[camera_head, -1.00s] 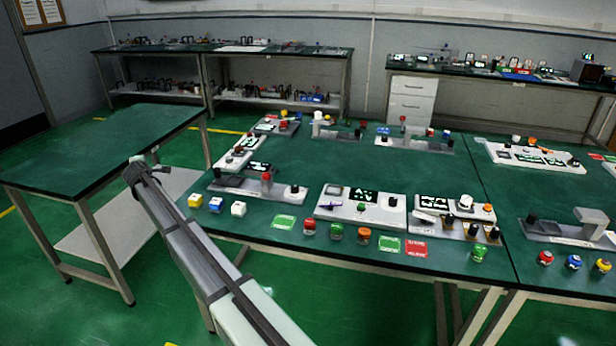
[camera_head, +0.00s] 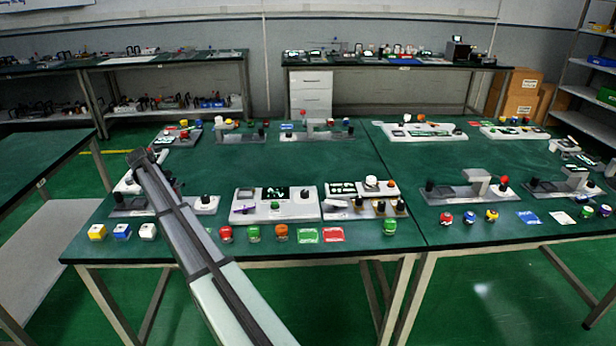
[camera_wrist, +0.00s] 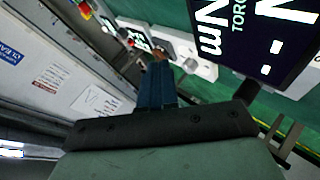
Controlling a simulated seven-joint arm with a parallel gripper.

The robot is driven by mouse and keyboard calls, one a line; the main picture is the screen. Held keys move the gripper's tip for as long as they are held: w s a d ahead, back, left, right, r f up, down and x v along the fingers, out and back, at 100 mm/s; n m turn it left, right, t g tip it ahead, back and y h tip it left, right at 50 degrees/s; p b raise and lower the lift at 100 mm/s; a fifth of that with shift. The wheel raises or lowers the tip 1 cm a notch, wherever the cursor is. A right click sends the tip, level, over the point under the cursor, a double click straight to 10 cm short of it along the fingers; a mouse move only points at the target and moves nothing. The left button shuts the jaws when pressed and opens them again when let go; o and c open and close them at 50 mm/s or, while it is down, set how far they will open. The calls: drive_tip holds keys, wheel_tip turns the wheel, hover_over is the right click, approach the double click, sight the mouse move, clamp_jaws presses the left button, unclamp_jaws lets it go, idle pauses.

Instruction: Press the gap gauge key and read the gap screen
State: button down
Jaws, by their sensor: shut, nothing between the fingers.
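My gripper (camera_head: 140,157) is at the far end of my arm, over the left side of the middle green bench in the head view. Its dark fingers are shut and empty in the wrist view (camera_wrist: 158,70). No gap label is readable, so I cannot tell which key or screen is the gap gauge's. A white panel (camera_head: 245,213) at the front of the bench has a dark screen (camera_head: 276,194) and knobs. Another white panel (camera_head: 390,188) right of it has a screen (camera_head: 342,188). In the wrist view, a large dark screen (camera_wrist: 262,35) reads "mN" and "TORQ", partly cut off.
A grey fixture (camera_head: 130,206) stands at the front left. Yellow, blue and white blocks (camera_head: 122,231) and several coloured buttons (camera_head: 253,232) line the front edge. Other fixtures stand at the back and right. The middle of the bench (camera_head: 290,160) is clear.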

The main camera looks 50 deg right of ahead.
drive_tip(key=s+d+m+g, duration=0.1)
drive_tip(key=s+d+m, duration=0.3)
drive_tip(key=s+d, duration=0.75)
drive_tip(key=s+d+m+g+y, duration=0.1)
drive_tip(key=s+d+m, duration=0.35)
drive_tip(key=d, duration=1.25)
drive_tip(key=s+d+m+g, duration=0.1)
drive_tip(key=s+d+m, duration=0.1)
drive_tip(key=s+d, duration=1.05)
wheel_tip(320, 180, up, 4)
drive_tip(key=m+t+y, duration=0.2)
drive_tip(key=m, duration=0.7)
hover_over(391, 184)
drive_tip(key=d, duration=0.1)
drive_tip(key=shift+s+d+r, duration=0.15)
drive_tip(key=shift+s+r, duration=0.05)
drive_tip(key=shift+s, duration=0.1)
drive_tip(key=shift+f, duration=4.4)
drive_tip(key=shift+f, duration=0.2)
drive_tip(key=shift+f, duration=0.25)
